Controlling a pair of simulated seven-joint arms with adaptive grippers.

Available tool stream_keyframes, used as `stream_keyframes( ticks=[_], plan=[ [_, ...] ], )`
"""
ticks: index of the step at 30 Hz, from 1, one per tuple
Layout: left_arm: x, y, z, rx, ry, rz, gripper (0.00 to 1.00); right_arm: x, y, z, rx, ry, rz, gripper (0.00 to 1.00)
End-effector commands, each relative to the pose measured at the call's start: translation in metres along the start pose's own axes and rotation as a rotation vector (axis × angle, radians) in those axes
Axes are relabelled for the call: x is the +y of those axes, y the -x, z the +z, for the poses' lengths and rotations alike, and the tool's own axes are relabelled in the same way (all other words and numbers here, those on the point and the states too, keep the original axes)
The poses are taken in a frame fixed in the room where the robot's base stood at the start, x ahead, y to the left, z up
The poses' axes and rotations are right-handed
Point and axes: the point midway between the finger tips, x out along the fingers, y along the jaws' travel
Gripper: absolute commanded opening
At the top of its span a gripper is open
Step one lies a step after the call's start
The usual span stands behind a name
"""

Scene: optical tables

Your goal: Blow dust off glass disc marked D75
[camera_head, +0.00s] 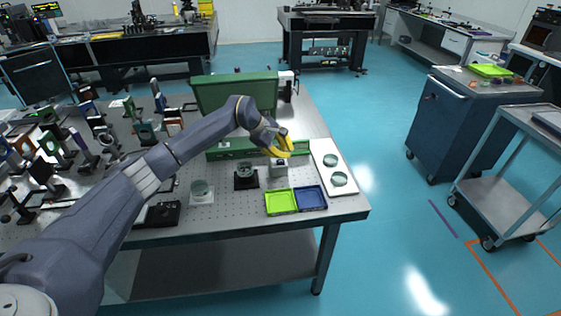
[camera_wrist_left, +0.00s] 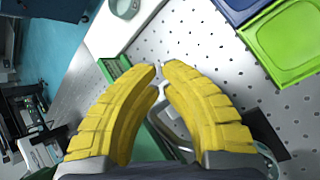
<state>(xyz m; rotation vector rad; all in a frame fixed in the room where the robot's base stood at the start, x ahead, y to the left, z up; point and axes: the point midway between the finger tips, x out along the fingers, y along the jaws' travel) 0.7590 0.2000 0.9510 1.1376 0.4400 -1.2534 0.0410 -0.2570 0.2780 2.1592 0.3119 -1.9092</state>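Two clear glass discs lie on a white tray (camera_head: 350,188) at the table's right side: a farther disc (camera_head: 330,160) and a nearer disc (camera_head: 339,179). No D75 marking is legible. My left gripper (camera_head: 286,151), with yellow fingers, is left of the tray, above a small pale block-like device (camera_head: 278,169). In the left wrist view, its fingertips (camera_wrist_left: 161,69) are close together with a narrow gap. A grey curved part (camera_wrist_left: 172,120) shows between and below the fingers; whether it is held cannot be told. No dust blower is clearly recognizable. My right gripper is out of view.
A green case (camera_head: 236,94) stands open behind my gripper. A lime tray (camera_head: 281,202) and a blue tray (camera_head: 311,197) lie at the front edge. Dark and clear mounts (camera_head: 246,176) stand left of them. Many optical mounts crowd the table's left side.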

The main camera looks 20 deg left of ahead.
Motion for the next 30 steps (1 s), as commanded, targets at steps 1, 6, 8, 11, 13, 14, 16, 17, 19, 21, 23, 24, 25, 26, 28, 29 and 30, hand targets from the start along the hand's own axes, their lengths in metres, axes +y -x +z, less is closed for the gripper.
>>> stream_keyframes(
  ticks=[1, 6, 8, 11, 13, 14, 16, 17, 19, 21, 23, 24, 25, 26, 28, 29, 30],
  plan=[
    [-0.0004, -0.0007, -0.0002, 0.0, 0.0, 0.0, 0.0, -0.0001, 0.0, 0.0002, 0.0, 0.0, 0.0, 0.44],
    [-0.0006, -0.0011, -0.0005, 0.0, 0.0, 0.0, 0.0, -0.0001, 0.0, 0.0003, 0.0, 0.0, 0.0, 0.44],
    [-0.0005, -0.0011, -0.0004, 0.0, 0.0, 0.0, 0.0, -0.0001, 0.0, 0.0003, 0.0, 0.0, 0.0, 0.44],
    [-0.0005, -0.001, -0.0004, 0.0, 0.0, 0.0, 0.05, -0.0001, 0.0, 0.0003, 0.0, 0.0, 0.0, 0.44],
    [-0.0005, -0.001, -0.0004, 0.0, 0.0, 0.0, 0.0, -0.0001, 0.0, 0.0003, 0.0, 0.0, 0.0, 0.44],
    [-0.0005, -0.001, -0.0004, 0.0, 0.0, 0.0, 0.0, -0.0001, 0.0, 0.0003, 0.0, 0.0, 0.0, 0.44],
    [-0.0004, -0.0009, -0.0004, 0.0, 0.0, 0.0, 0.0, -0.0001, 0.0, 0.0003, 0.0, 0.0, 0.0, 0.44],
    [-0.0004, -0.0009, -0.0004, 0.0, 0.0, 0.0, 0.0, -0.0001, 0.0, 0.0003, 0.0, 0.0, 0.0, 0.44],
    [-0.0004, -0.0009, -0.0004, 0.0, 0.0, 0.0, 0.0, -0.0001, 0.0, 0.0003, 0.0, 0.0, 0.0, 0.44],
    [-0.0004, -0.0008, -0.0004, 0.0, 0.0, 0.0, 0.0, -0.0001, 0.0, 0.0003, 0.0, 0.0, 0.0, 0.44],
    [-0.0003, -0.0008, -0.0004, 0.0, 0.0, 0.0, 0.0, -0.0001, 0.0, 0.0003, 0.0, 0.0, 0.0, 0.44],
    [-0.0003, -0.0008, -0.0004, 0.0, 0.0, 0.0, 0.0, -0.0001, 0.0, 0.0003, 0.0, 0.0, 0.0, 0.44],
    [-0.0003, -0.0008, -0.0004, 0.0, 0.0, 0.0, 0.0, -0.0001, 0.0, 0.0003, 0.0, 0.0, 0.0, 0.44],
    [-0.0003, -0.0008, -0.0004, 0.0, 0.0, 0.0, 0.0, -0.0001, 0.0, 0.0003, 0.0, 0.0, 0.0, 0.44],
    [-0.0003, -0.0008, -0.0004, 0.0, 0.0, 0.0, 0.0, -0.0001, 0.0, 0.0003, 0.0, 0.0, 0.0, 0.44],
    [-0.0003, -0.0008, -0.0004, 0.0, 0.0, 0.0, 0.0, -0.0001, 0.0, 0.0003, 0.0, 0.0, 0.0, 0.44],
    [-0.0003, -0.0008, -0.0004, 0.0, 0.0, 0.0, 0.0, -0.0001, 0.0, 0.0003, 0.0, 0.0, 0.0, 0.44]
  ],
)
